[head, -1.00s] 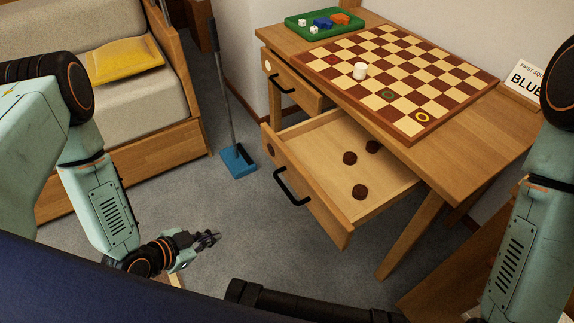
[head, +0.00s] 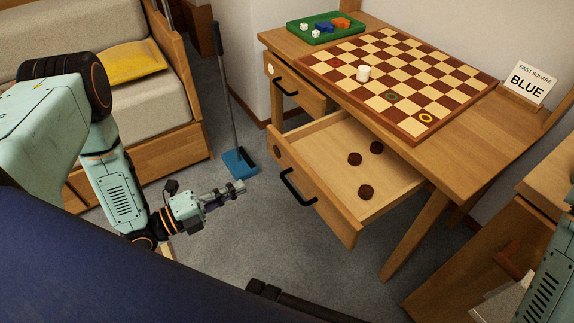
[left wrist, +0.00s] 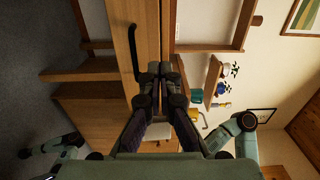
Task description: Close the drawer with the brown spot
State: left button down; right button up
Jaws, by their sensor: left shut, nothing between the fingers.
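The lower drawer (head: 315,196) of the desk is pulled well out. Its wooden front has a dark brown spot (head: 277,150) near its left end and a black bar handle (head: 297,187). Several dark round checkers lie inside. My left gripper (head: 240,187) is shut and empty, in front of the drawer and to the left of the handle, with a gap between. In the left wrist view the shut fingertips (left wrist: 154,72) point toward a wooden front with a black handle (left wrist: 131,52). My right gripper is out of view; only part of its arm shows at the right edge.
The upper drawer (head: 302,92), with a pale spot, is partly open. A checkerboard (head: 395,78), a green tray (head: 310,36) and a "BLUE" sign (head: 528,84) are on the desk. A blue dustpan (head: 240,161) stands on the floor by the sofa. Grey carpet is clear before the drawer.

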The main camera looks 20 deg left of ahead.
aim_at(296, 160)
pick_arm(q)
jog(key=b+x, duration=0.5)
jog(key=x, duration=0.8)
jog(key=shift+f, duration=0.1)
jog(key=shift+w+d, duration=0.15)
jog(key=shift+w, duration=0.2)
jog(key=shift+w+d, duration=0.1)
